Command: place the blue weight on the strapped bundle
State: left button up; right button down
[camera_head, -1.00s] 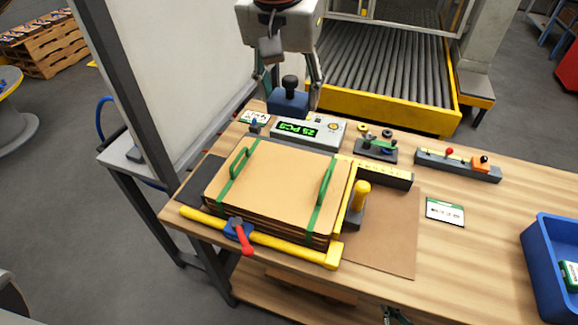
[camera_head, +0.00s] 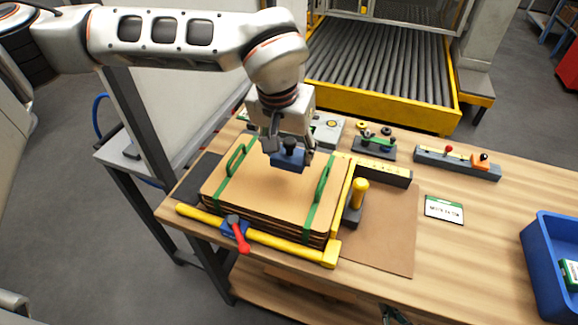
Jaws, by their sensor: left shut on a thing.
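The blue weight (camera_head: 288,161), a block with a dark knob on top, is in my left gripper (camera_head: 289,148). The gripper points down and is shut on the weight's knob. The weight shows over the back middle of the strapped bundle (camera_head: 262,193), a stack of brown sheets with two green straps. I cannot tell whether the weight touches the top sheet. My right gripper is not in view.
A yellow clamp bar (camera_head: 283,244) with a red lever runs along the bundle's front. A yellow-handled post (camera_head: 358,197) stands at its right. A blue bin (camera_head: 545,262) is at the table's right edge. Small fixtures line the back.

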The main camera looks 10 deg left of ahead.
aim_at(289, 167)
pick_arm(q)
jog(key=shift+f, duration=2.45)
jog(key=shift+f, duration=0.1)
jog(key=o, duration=1.9)
jog(key=shift+f, duration=0.1)
jog(key=v, duration=1.2)
jog(key=shift+s, duration=0.1)
